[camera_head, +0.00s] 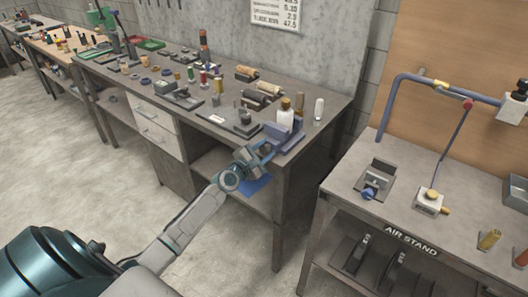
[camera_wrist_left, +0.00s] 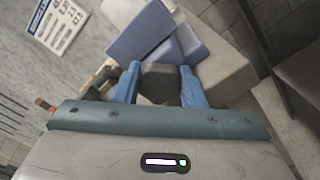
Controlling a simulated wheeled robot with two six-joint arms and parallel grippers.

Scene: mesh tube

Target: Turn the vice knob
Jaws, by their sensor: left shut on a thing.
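A blue-grey vice (camera_head: 283,135) stands at the front right corner of the long workbench. Its blue jaws also show large in the left wrist view (camera_wrist_left: 152,36). My left gripper (camera_head: 265,149) reaches up to the front of the vice from the lower left. In the left wrist view, the two blue fingers (camera_wrist_left: 160,76) of this gripper are shut on either side of a dark grey knob (camera_wrist_left: 160,86) at the vice's front. In the head view, the knob is hidden by the gripper. My right gripper is not in view.
A white bottle (camera_head: 285,118) stands close behind the vice, and the long workbench (camera_head: 330,105) holds many small tools. At the right, a separate air stand (camera_head: 335,190) bears a smaller vice with a blue part (camera_head: 370,192). A gap separates the two benches.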

